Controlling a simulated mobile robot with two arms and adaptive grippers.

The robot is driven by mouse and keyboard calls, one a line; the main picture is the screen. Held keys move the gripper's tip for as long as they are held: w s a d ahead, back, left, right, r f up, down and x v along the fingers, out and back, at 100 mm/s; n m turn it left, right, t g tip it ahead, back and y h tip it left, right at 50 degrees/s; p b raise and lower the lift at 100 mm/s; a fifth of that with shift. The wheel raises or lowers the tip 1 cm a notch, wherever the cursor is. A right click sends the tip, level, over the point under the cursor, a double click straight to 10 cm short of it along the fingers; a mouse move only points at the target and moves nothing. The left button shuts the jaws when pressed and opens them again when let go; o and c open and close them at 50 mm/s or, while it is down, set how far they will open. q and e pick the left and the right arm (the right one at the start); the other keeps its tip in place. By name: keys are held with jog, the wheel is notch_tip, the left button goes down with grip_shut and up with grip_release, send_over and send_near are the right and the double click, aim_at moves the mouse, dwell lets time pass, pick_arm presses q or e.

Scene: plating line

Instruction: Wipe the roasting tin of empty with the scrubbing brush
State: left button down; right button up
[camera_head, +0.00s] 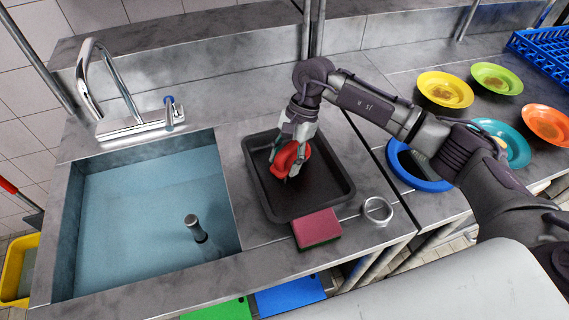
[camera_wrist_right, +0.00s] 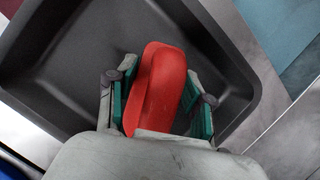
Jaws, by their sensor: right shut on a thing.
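The dark roasting tin (camera_head: 333,203) lies on the steel counter to the right of the sink, with no food seen in it. My right gripper (camera_head: 287,160) is over the tin and shut on the red scrubbing brush (camera_head: 290,157). In the right wrist view the red brush (camera_wrist_right: 160,85) sits between the two green-lined fingers (camera_wrist_right: 160,108), with the tin (camera_wrist_right: 70,60) beneath it. The brush's underside is hidden, so I cannot tell whether it touches the tin floor. My left gripper is not in view.
A sink (camera_head: 140,220) full of water is at left, with a tap (camera_head: 130,120). A pink sponge (camera_head: 317,229) and a metal ring (camera_head: 377,210) lie in front of the tin. Soiled plates (camera_head: 446,88) and a blue rack (camera_head: 545,45) are at right.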

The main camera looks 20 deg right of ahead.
aim_at(283, 153)
jog(key=shift+s+d+f, duration=0.15)
jog(key=shift+s+d, duration=0.1)
jog(key=shift+s, duration=0.35)
jog(key=shift+s+d, duration=0.1)
jog(key=shift+s, duration=1.6)
jog(key=shift+w+b, duration=0.2)
jog(key=shift+b, duration=0.15)
jog(key=w+b, duration=0.2)
jog(key=w, duration=0.1)
jog(key=shift+a+b, duration=0.2)
jog(key=shift+b, duration=0.1)
jog(key=shift+w+b, duration=0.4)
jog(key=shift+w, duration=0.25)
jog(key=shift+r, duration=0.25)
jog(key=shift+r+p, duration=0.9)
jog(key=shift+r, duration=2)
